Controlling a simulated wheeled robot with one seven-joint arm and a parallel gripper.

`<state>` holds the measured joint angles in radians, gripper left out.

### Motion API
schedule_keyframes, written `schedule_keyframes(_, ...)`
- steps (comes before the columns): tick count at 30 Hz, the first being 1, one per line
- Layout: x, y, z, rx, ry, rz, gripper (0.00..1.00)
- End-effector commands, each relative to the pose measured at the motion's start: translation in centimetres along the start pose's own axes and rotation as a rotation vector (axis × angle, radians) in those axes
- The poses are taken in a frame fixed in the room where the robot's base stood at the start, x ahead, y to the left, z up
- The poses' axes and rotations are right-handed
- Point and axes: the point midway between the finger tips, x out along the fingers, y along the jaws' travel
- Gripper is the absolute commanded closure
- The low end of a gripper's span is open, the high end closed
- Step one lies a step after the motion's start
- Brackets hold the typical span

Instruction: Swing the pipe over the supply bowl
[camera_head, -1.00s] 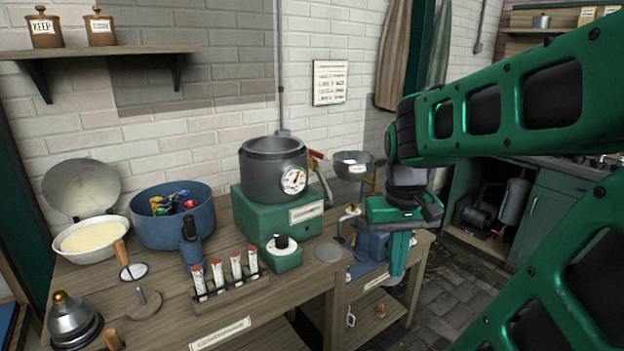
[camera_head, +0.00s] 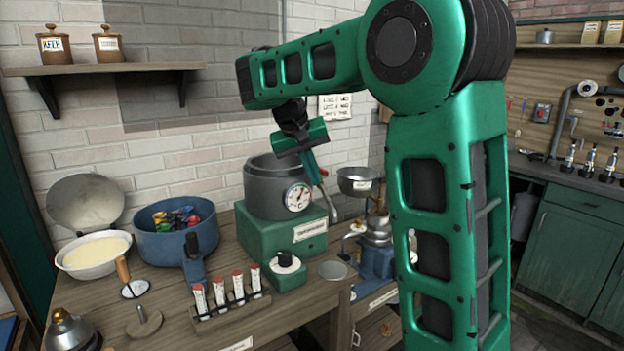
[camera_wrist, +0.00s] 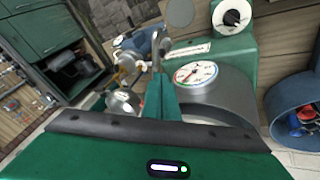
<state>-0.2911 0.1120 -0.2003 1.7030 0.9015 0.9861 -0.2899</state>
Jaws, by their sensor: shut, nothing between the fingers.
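A grey pot (camera_head: 270,190) with a round dial stands on a green base box. A thin metal pipe (camera_head: 328,205) slants down from its right side; it shows in the wrist view (camera_wrist: 157,50) just beyond the fingers. The supply bowl (camera_head: 358,182), a grey metal bowl, stands right of the pipe on a blue-based machine; it also seems to show left of the fingers in the wrist view (camera_wrist: 122,103). The pipe's lower end is left of the bowl. My gripper (camera_head: 316,180) is shut and empty, above the pot's right rim close to the pipe's top. I cannot tell whether it touches.
A blue pot (camera_head: 165,238) with coloured items, a white bowl (camera_head: 92,265) and a rack of red-capped tubes (camera_head: 232,308) stand on the bench to the left. A black-knobbed green box (camera_head: 285,275) is in front. A wall shelf (camera_head: 105,69) is above left.

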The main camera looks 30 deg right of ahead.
Motion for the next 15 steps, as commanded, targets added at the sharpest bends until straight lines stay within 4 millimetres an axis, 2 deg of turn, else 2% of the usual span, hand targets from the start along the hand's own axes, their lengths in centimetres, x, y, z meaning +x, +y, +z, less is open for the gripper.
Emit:
schedule_keyframes(6, 4.0, 0.1, 0.1, 0.0, -0.004, 0.003, 1.0)
schedule_keyframes(15, 7.1, 0.0, 0.1, -0.001, -0.002, 0.0, 1.0)
